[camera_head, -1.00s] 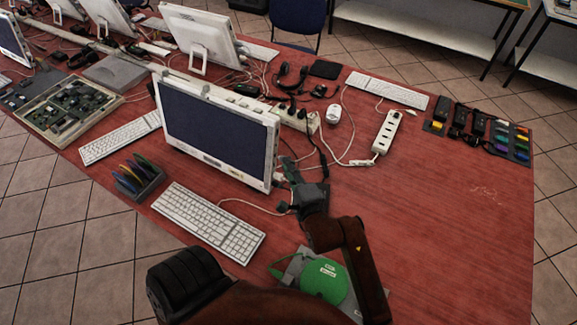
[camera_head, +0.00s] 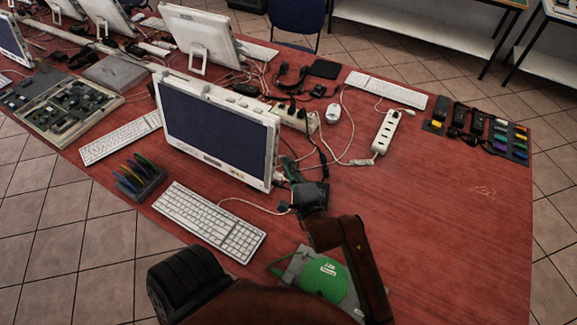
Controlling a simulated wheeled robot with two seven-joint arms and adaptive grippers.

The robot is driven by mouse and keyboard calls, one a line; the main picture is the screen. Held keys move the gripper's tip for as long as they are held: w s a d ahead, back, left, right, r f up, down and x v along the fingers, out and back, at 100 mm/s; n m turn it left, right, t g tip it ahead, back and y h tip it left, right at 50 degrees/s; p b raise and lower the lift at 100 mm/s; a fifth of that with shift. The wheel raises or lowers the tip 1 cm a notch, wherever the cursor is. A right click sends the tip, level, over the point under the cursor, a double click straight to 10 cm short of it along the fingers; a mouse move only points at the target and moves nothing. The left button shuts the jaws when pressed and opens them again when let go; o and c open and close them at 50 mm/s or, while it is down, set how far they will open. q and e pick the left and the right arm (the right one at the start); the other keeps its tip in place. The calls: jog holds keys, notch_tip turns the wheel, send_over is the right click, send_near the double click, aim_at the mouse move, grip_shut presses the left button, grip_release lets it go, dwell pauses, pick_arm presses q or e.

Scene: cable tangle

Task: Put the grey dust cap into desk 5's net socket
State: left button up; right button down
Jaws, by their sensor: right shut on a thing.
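My right gripper (camera_head: 290,176) is close beside the right edge of the nearest monitor (camera_head: 218,125), low by the table. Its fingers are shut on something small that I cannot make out. The grey dust cap cannot be told apart at this size; the fingers and the monitor's side may hide it. Desk 5's net socket cannot be picked out either, and no desk number is readable. My left gripper is not in view.
A white keyboard (camera_head: 210,221) lies before the monitor, a pen rack (camera_head: 140,180) left of it. A green labelled disc (camera_head: 316,274) lies near my right arm. Cables and a white power strip (camera_head: 385,131) lie behind.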

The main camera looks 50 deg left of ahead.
jog(key=shift+s+a, duration=0.2)
jog(key=shift+a, duration=0.35)
jog(key=shift+s+a, duration=0.2)
jog(key=shift+a, duration=0.3)
jog(key=c, duration=1.8)
grip_release()
jog(key=shift+c, duration=0.2)
jog(key=v, duration=1.2)
jog(key=shift+s, duration=0.1)
